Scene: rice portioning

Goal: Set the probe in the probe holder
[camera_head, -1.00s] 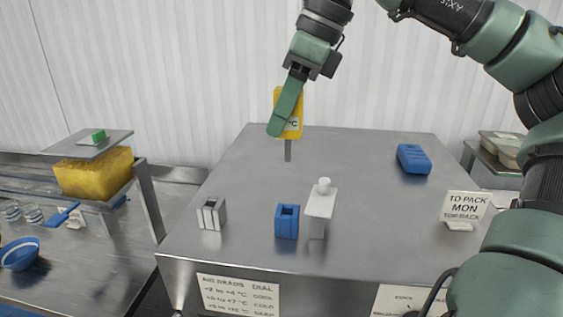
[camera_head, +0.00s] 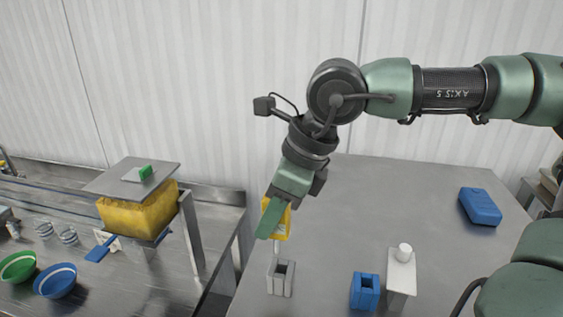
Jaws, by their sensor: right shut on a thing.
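The yellow probe (camera_head: 285,224) is upright, with its thin metal stem (camera_head: 277,246) pointing down. My right gripper (camera_head: 270,218) is shut on it, and a green finger hides part of its yellow body. Below the stem stands a grey metal block (camera_head: 280,284) with an opening in its top. The stem looks above or just behind this block; I cannot tell its exact depth. A blue block (camera_head: 365,294), also open at the top, stands to the right. Which block is the probe holder is not labelled. My left gripper is not in view.
A white box with a round knob (camera_head: 401,272) stands right of the blue block. A blue case (camera_head: 480,206) lies farther back right. The metal table (camera_head: 390,200) is clear between. At left are a yellow block under a grey plate (camera_head: 110,183) and bowls (camera_head: 56,281).

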